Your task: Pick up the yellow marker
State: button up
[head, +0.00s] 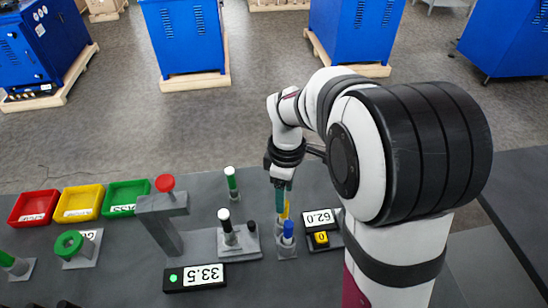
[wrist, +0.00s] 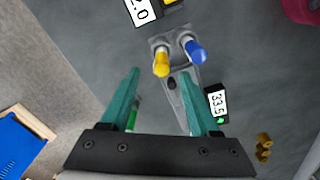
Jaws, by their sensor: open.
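The yellow marker (wrist: 161,63) stands in a grey holder (wrist: 170,31) beside a blue marker (wrist: 196,52) in the wrist view. In the head view the yellow marker (head: 287,209) is partly hidden behind the blue marker (head: 288,229) and my fingers. My gripper (head: 281,188) has teal fingers pointing down, close by the yellow marker's top. In the wrist view my gripper (wrist: 158,74) is open and empty, and the yellow marker's top shows between and just ahead of the fingertips. I cannot tell whether either finger touches it.
A display reading 62.0 (head: 318,218) sits right of the holder, and one reading 33.5 (head: 195,277) sits to the front left. A white-topped green marker (head: 226,220) and a grey post with a red knob (head: 165,184) stand to the left. Red (head: 34,207), yellow (head: 79,203) and green (head: 126,198) trays lie farther left.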

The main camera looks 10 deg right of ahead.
aim_at(284, 218)
notch_tip(284, 218, down, 8)
jog(key=shift+s+f, duration=0.1)
jog(key=shift+s, duration=0.05)
grip_shut()
dwell(0.3)
